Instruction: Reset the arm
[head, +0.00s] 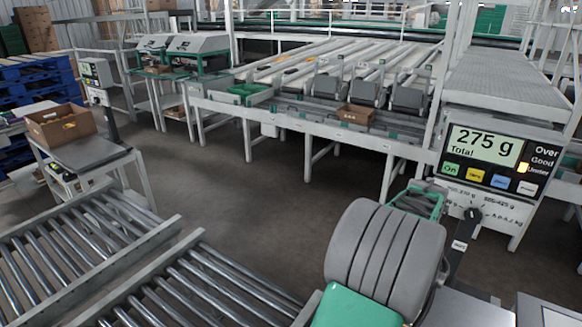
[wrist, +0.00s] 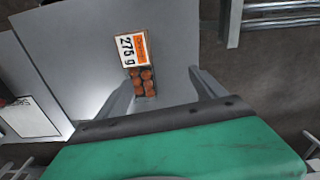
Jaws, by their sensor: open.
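In the wrist view, my gripper (wrist: 161,76) is open, its two fingers spread wide with nothing between them. Beyond the fingertips, a small punnet of red tomatoes (wrist: 143,81) lies on a grey surface (wrist: 80,50). In the head view, my arm's grey and green parts fill the bottom right, and the fingers and punnet are hidden.
A scale display (head: 483,156) at the right reads 275 g Total, with a yellow light lit. Roller conveyors (head: 110,262) run along the lower left. A cardboard box (head: 61,127) stands on a small table at left. A grading line (head: 330,125) crosses the back; the floor between is clear.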

